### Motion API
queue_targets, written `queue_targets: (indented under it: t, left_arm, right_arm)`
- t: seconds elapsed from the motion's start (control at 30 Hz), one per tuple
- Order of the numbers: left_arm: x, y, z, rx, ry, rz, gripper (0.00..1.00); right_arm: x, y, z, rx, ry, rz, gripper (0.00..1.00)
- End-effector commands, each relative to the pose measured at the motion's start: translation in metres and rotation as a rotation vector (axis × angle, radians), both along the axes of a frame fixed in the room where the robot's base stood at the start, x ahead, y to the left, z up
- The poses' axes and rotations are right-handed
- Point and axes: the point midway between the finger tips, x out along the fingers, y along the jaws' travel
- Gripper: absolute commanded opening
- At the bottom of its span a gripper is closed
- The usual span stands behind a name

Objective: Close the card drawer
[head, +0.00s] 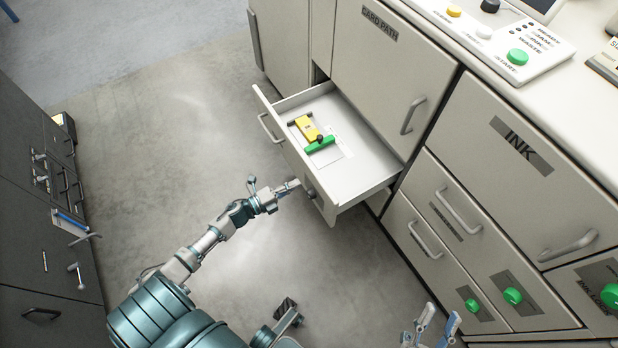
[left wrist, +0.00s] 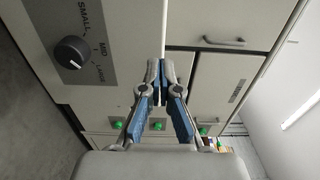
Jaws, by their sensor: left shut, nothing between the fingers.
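The card drawer (head: 358,178) stands pulled out from the light grey cabinet under the CARD PATH door. Its front panel (head: 286,150) has a bar handle and a dial (head: 311,193). The dial (left wrist: 70,52), marked SMALL, MID and LARGE, shows in the left wrist view. A yellow and green piece (head: 312,135) lies inside the drawer. My left gripper (head: 296,184) is shut and empty at the drawer front, near the dial; I cannot tell whether it touches. Its fingertips (left wrist: 160,75) meet in the left wrist view. My right gripper (head: 438,318) is open at the bottom edge.
The CARD PATH door (head: 375,75) is closed above the drawer. The INK front (head: 520,170) and lower fronts with green knobs (head: 512,296) are to the right. Dark cabinets (head: 40,220) line the left side. The grey floor (head: 170,130) between is clear.

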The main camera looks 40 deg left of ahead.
Motion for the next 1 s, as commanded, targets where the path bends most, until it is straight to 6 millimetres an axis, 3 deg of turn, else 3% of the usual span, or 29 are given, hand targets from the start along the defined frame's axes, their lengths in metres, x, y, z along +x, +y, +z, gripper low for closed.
queue_targets:
  t: [0.1, 0.3, 0.83, 1.0]
  left_arm:
    - [0.02, -0.009, -0.002, 0.0, 0.001, -0.001, 0.0]
    - [0.041, -0.016, -0.002, -0.003, 0.001, 0.0, 0.0]
    - [0.047, -0.019, 0.0, -0.002, 0.001, 0.001, 0.0]
    - [0.059, -0.024, -0.001, -0.002, 0.0, 0.0, 0.0]
  right_arm:
    - [-0.008, -0.002, 0.004, 0.027, -0.072, -0.001, 0.4]
    - [-0.021, -0.003, 0.014, 0.057, -0.169, -0.004, 0.4]
    - [-0.023, -0.004, 0.017, 0.066, -0.198, -0.005, 0.4]
    - [-0.026, -0.005, 0.017, 0.074, -0.22, -0.007, 0.4]
